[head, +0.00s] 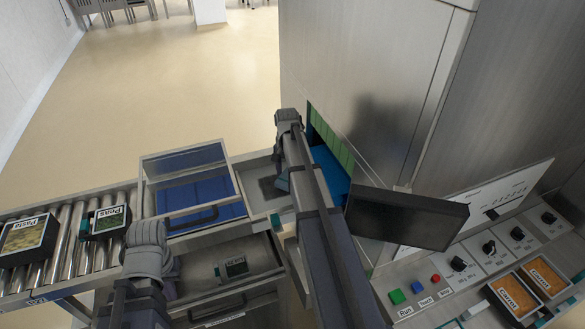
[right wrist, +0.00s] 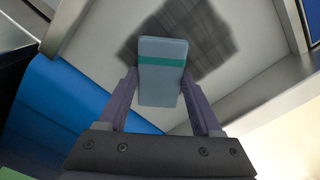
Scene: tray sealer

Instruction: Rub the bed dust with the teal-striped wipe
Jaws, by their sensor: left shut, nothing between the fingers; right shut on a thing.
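The teal-striped wipe (right wrist: 161,72) is a pale blue-grey block with a teal band, seen in the right wrist view. My right gripper (right wrist: 160,100) is shut on it, one finger at each side. The bed (right wrist: 108,30) is a pale grey recessed surface. A dark grey, patchy square of dust (right wrist: 210,35) lies on it, partly hidden behind the wipe. I cannot tell whether the wipe touches the bed. In the head view the right gripper (head: 283,181) is over the bed (head: 253,168), largely covered by my arm. My left gripper (head: 168,272) is shut and empty, low at the left, fingers unclear.
A clear-lidded frame (head: 185,160) over a blue surface stands left of the bed. A roller conveyor (head: 65,235) carries Pasta and Peas trays. An open drawer (head: 262,262) holds another small tray. A dark screen (head: 405,217) and a control panel (head: 440,275) are at right.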

